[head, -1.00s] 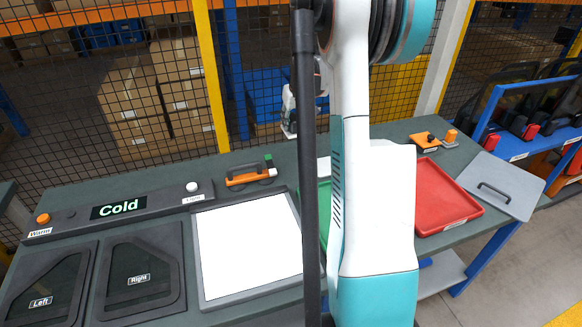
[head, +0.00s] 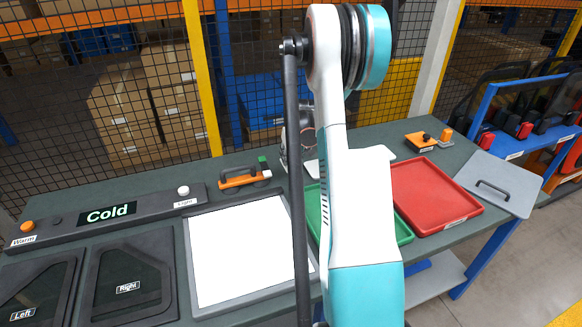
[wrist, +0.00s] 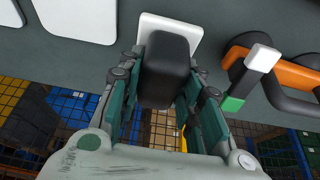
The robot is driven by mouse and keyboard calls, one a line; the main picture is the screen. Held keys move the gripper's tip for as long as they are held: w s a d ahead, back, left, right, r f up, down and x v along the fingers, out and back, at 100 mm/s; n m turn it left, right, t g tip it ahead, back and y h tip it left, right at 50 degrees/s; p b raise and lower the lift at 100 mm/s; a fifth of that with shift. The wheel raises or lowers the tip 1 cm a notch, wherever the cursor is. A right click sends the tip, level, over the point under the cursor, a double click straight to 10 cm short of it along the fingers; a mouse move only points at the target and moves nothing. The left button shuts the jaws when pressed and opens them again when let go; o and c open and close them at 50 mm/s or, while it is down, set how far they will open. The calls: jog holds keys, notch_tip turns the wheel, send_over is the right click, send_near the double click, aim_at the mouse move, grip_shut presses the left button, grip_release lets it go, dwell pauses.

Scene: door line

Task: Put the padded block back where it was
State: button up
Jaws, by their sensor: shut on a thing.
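The padded block (wrist: 165,68) is black with rounded edges, seen in the wrist view between the fingers of my gripper (wrist: 165,80). The gripper is shut on it. Behind the block in that view is a white square pad (wrist: 186,28) on the dark bench top; I cannot tell whether the block touches it. In the head view the pad (head: 311,168) shows in part left of my arm. My arm hides the block there, and the gripper is mostly hidden.
An orange tool with a black handle (head: 240,178) lies near the pad. Green (head: 402,232) and red (head: 440,192) trays and a white lit panel (head: 245,250) are in front. A mesh fence (head: 190,100) runs behind the bench.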

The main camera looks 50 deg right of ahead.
aim_at(291, 165)
notch_tip(291, 165, down, 4)
jog(key=shift+f+b, duration=0.2)
jog(key=shift+b, duration=0.4)
jog(key=shift+r, duration=0.1)
jog(key=o, duration=0.6)
jog(key=shift+f, duration=0.2)
jog(key=o, duration=0.4)
jog(key=shift+r, duration=0.1)
